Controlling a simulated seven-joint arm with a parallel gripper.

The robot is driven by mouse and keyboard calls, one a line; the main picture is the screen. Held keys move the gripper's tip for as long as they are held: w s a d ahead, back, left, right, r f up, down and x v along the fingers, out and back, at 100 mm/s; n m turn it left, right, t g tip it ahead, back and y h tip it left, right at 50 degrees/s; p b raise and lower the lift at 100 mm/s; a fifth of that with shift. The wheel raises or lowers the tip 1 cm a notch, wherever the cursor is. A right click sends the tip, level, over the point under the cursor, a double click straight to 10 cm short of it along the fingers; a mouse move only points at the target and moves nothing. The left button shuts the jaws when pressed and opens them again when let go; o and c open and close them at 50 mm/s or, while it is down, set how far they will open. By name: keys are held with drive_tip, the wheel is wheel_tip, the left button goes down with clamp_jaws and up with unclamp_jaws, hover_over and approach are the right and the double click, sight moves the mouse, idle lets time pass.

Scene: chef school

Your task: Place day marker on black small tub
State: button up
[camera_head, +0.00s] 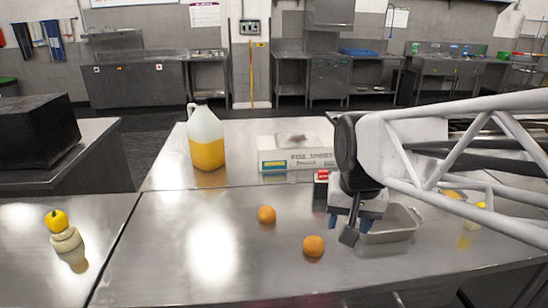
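My gripper (348,225) hangs over the steel counter on the right, pointing down beside the left end of a grey metal pan (400,236). Dark and blue parts show at its end; I cannot tell whether it is open or shut, or whether anything is between the fingers. I cannot clearly make out a day marker. A small red, white and black item (321,183) lies just behind and left of the gripper; what it is cannot be told. I see no clear black small tub; part of the counter is hidden behind my arm.
Two oranges (267,214) (313,246) lie left of the gripper. A jug of orange liquid (206,138) and a foil sheet box (296,155) stand behind. A yellow fruit (56,221) tops pale round pieces (66,239) at left. The counter's left-middle is clear.

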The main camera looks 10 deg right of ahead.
drive_tip(key=s+f+n, duration=0.3)
drive_tip(key=s, duration=0.5)
drive_tip(key=shift+s+a+f, duration=0.2)
drive_tip(key=shift+a+f, duration=0.1)
drive_tip(key=shift+a, duration=0.05)
idle(0.8)
